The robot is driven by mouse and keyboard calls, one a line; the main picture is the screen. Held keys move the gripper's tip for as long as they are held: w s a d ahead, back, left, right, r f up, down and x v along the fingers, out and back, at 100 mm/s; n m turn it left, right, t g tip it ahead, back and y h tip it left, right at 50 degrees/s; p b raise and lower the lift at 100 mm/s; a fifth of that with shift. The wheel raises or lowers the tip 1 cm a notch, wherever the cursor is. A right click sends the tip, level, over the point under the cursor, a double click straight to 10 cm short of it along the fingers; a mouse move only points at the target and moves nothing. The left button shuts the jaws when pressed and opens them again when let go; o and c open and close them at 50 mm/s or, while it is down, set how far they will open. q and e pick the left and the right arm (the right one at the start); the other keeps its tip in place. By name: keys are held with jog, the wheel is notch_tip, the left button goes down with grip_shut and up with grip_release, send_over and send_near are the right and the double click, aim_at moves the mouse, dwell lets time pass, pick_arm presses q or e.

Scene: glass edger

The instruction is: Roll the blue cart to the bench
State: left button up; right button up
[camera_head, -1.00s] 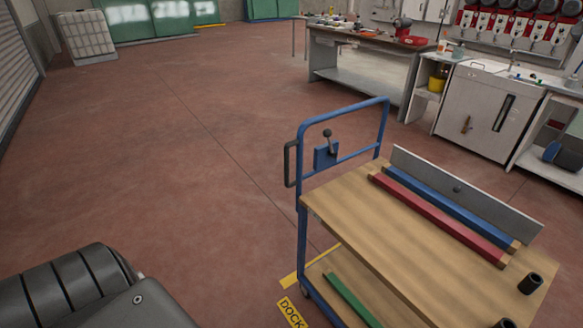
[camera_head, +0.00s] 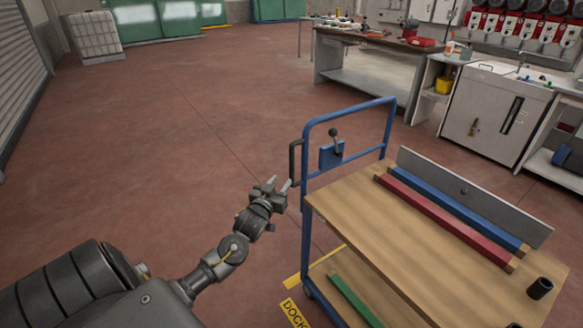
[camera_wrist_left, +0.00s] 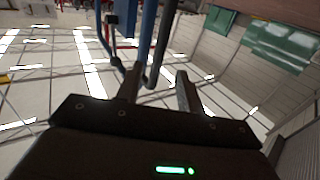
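The blue cart (camera_head: 308,215) stands at the lower right in the head view, with a blue tube frame and wooden decks. A dark handle (camera_head: 293,163) sticks out from the frame's left side. A lever with a dark knob (camera_head: 334,137) sits on a blue plate at the frame. My left gripper (camera_head: 280,186) is open and empty, just left of and below the handle. The left wrist view shows its two fingers apart (camera_wrist_left: 160,88), with blue tubes beyond them. The bench (camera_head: 365,88) is at the back right. My right gripper is out of view.
The cart's top carries a red bar (camera_head: 440,215), a blue bar (camera_head: 455,207), a grey panel and a dark cup (camera_head: 540,288). A green bar (camera_head: 355,300) lies on the lower deck. Yellow dock marking (camera_head: 293,312) is on the floor. Open floor lies left of the cart.

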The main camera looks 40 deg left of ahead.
aim_at(291, 168)
pick_arm(q)
jog(key=x, duration=1)
jog(key=shift+w, duration=0.2)
grip_shut()
